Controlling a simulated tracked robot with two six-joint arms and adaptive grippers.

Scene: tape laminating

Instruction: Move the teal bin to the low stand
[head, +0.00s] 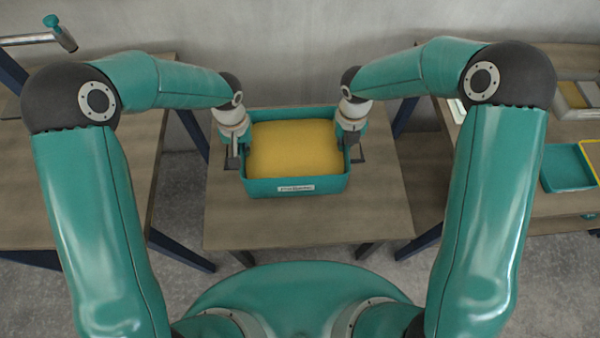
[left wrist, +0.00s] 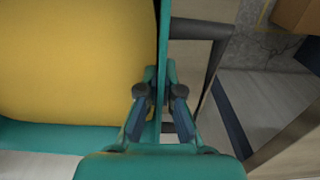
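The teal bin (head: 295,186) has a pale label on its front and a rounded yellow load (head: 292,148) filling it. It appears upright over the top of the middle stand (head: 300,230); whether it rests there or hangs just above it I cannot tell. My left gripper (head: 235,150) is at the bin's left wall. In the left wrist view its fingers (left wrist: 157,92) close from both sides on the thin teal wall (left wrist: 163,55). My right gripper (head: 352,145) is at the right wall, its fingertips mostly hidden.
A wooden table (head: 80,190) stands at the left and another (head: 560,205) at the right, with trays including a teal one (head: 566,167). The stand's front part is clear.

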